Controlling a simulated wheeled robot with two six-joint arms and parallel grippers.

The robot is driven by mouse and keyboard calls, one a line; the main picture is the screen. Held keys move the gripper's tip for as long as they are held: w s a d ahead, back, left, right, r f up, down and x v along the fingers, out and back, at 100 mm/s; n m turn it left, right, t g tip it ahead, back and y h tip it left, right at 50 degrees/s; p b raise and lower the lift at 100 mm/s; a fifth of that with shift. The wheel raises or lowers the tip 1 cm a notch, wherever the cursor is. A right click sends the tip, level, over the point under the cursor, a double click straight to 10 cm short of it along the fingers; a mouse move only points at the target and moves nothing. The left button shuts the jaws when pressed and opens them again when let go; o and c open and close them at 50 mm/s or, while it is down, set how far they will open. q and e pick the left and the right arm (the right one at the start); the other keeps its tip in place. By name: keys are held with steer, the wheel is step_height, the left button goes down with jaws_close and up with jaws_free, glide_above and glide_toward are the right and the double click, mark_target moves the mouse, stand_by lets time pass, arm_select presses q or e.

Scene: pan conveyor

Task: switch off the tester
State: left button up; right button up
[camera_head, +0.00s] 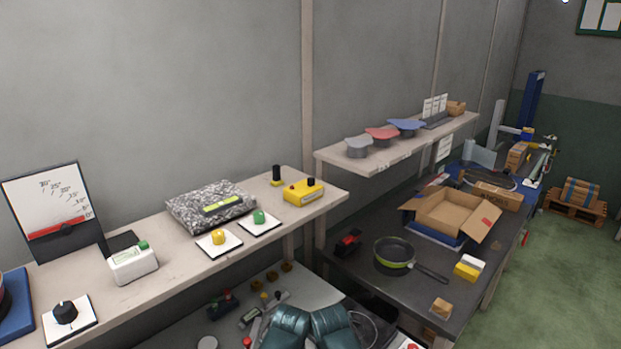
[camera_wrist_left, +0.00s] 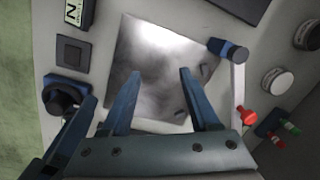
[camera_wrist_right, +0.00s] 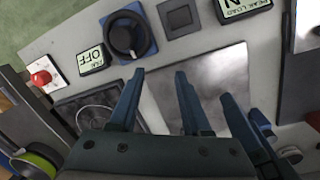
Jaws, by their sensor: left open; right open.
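The tester's grey panel (camera_wrist_right: 55,48) fills much of both wrist views. The left wrist view also shows the knob (camera_wrist_left: 62,100) and the switch (camera_wrist_left: 70,50). My left gripper (camera_wrist_left: 160,72) and right gripper (camera_wrist_right: 158,72) are open and empty over a shiny metal plate (camera_wrist_left: 165,55), close side by side. Contact cannot be told. In the head view my grippers cover much of the panel.
A pan (camera_head: 394,253) and open cardboard box (camera_head: 450,212) stand on the dark table at right. Open floor (camera_head: 560,285) lies further right.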

steer(key=shift+w+a+r, duration=0.1)
steer(key=shift+w, duration=0.05)
steer(key=shift+c, duration=1.2)
steer(key=w, duration=0.1)
steer(key=w+a+r+y+p, duration=0.1)
steer(key=shift+w+a+r+m+y+p, duration=0.25)
steer(key=shift+w+a+m+y+p, duration=0.1)
steer(key=shift+w+m+y, duration=0.05)
jaws_close()
steer(key=w+a+r+m+t+y+p, duration=0.25)
steer(key=w+r+y+p, duration=0.4)
steer(key=w+r, duration=0.7)
steer(key=w+d+r+m+t+y+p, duration=0.2)
steer(key=w+d+r+m+t+y, duration=0.1)
steer(key=w+d+r, duration=0.4)
steer(key=w+d+r+m+t+y+p, duration=0.2)
steer(key=w+d+r, duration=0.5)
steer(key=w+r, duration=0.4)
steer(key=m+t+y, duration=0.1)
steer(key=t+y, duration=0.1)
steer(key=y, duration=0.1)
steer(key=shift+w+r+m, duration=0.15)
steer(key=shift+r+m, duration=0.2)
steer(key=shift+r, duration=0.05)
steer(key=shift+a, duration=0.1)
